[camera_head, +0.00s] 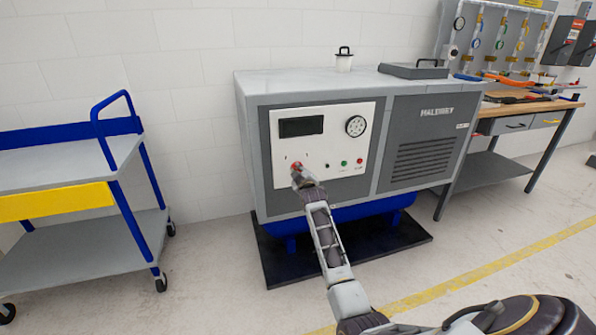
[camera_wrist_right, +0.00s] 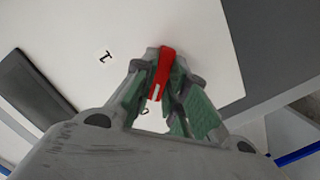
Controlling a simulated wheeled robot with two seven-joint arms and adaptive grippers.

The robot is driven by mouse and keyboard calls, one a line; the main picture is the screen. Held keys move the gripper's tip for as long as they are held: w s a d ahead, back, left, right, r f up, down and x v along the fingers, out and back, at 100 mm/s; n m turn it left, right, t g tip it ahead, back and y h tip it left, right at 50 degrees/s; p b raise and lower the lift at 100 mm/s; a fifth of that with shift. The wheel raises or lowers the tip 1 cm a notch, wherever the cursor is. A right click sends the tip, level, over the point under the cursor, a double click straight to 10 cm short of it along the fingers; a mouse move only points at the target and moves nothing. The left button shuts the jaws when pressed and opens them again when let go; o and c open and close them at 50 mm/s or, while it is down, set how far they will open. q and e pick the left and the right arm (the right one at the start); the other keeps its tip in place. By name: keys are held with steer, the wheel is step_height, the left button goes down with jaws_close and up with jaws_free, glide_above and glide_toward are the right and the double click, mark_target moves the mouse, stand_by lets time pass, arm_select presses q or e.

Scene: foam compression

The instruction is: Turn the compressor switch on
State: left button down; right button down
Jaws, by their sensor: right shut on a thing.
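The compressor (camera_head: 262,92) is a grey box with a white control panel (camera_head: 349,119) on its front. The red switch sits low on the left of the panel and shows in the right wrist view (camera_wrist_right: 160,72). My right gripper (camera_head: 298,174) reaches up to the panel, and its fingers (camera_wrist_right: 160,90) are shut on the red switch. The wrist view shows a "1" mark on the panel to the left of the switch. The gripper partly hides the switch in the head view. My left gripper is not in view.
The panel also has a dark display (camera_head: 301,126), a round gauge (camera_head: 355,126), a green light (camera_head: 344,163) and a red button (camera_head: 360,161). A blue and grey cart (camera_head: 75,160) stands at the left. A workbench (camera_head: 530,108) stands at the right. The floor in front is clear.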

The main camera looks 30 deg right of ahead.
stand_by(0.4)
steer(key=m+y+p, duration=0.1)
steer(key=m, duration=0.3)
steer(key=m+y+p, duration=0.1)
steer(key=m+p, duration=0.1)
steer(key=m, duration=0.3)
steer(key=m+y+p, duration=0.1)
steer(key=m+p, duration=0.1)
steer(key=m, duration=0.3)
steer(key=shift+s+d+f+t, duration=0.1)
steer(key=shift+d+f+t, duration=0.05)
steer(key=shift+f+t, duration=0.2)
steer(key=c, duration=1.9)
jaws_free()
steer(key=shift+m, duration=0.5)
steer(key=o, duration=1.5)
steer(key=shift+d+r, duration=0.1)
steer(key=shift+r, duration=0.2)
steer(key=shift+c, duration=0.2)
